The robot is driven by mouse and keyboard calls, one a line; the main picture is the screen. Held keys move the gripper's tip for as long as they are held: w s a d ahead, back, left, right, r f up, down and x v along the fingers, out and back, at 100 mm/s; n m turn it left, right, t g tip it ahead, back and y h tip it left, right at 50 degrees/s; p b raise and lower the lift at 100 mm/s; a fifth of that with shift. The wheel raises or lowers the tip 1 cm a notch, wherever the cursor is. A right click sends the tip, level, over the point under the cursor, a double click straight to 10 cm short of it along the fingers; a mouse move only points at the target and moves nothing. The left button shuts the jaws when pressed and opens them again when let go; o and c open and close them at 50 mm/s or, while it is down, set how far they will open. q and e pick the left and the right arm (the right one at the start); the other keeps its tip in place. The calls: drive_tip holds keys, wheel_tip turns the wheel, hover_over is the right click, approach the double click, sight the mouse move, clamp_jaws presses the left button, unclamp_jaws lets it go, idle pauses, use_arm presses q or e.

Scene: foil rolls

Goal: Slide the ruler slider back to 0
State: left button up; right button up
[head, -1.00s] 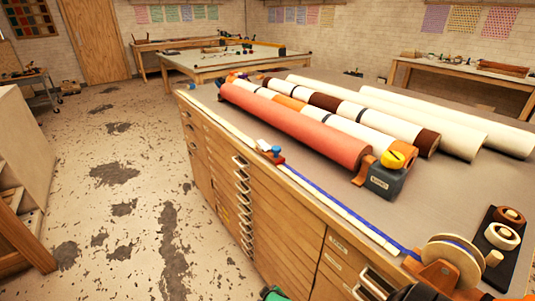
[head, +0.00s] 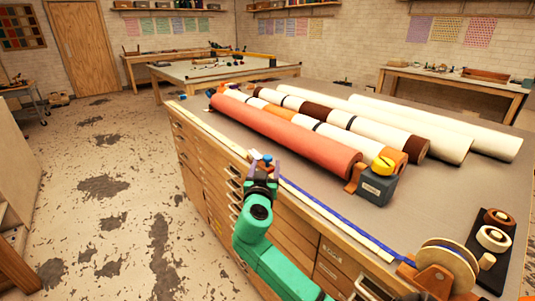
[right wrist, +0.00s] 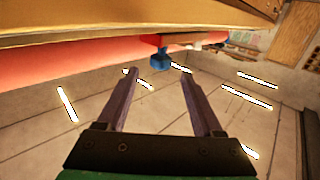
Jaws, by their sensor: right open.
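The ruler (head: 338,222) is a long pale strip along the table's front edge, with a blue band on its part right of the slider. The slider's blue knob (head: 267,159) stands on the strip, partly hidden by my right gripper; its red base is mostly covered. My right gripper (head: 264,161), on a green arm, is open at the slider, with its fingers around or just short of the knob. In the right wrist view the blue knob (right wrist: 160,62) shows between and slightly beyond the two open fingertips (right wrist: 159,74). Contact cannot be told. My left gripper is not in view.
A red roll (head: 285,135) and several pale rolls lie behind the ruler. A grey and orange dispenser (head: 376,185) stands at the red roll's near end. A tape spool (head: 446,266) sits at the ruler's right end. Drawers with handles line the cabinet front below.

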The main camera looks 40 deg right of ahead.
sight(267, 159)
drive_tip(key=x, duration=0.5)
drive_tip(key=shift+w+d+p, duration=0.25)
drive_tip(key=shift+p, duration=0.05)
clamp_jaws()
idle(1.0)
